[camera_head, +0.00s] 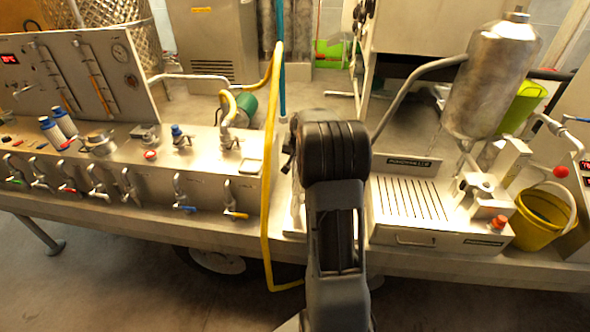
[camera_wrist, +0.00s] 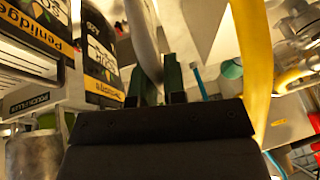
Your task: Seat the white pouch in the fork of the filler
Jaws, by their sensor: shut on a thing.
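My gripper (camera_wrist: 158,78) shows in the wrist view as two dark fingers shut on a pale, curved thing seen nearly edge-on, which I take as the white pouch (camera_wrist: 146,42). In the head view my black arm hides the gripper and pouch. The filler (camera_head: 412,238) stands right of my arm, with a slotted top and a steel tank above it. Its fork seems to be by the small metal block (camera_head: 489,190) under the tank, but its prongs are not clear. In the wrist view the filler's nameplate (camera_wrist: 36,98) is at left, apart from the pouch.
Black-and-yellow labelled packs (camera_wrist: 104,62) are left of the fingers in the wrist view. A yellow hose (camera_head: 267,190) hangs just left of my arm. A valve panel (camera_head: 150,165) fills the left. A yellow bucket (camera_head: 541,215) stands right of the filler.

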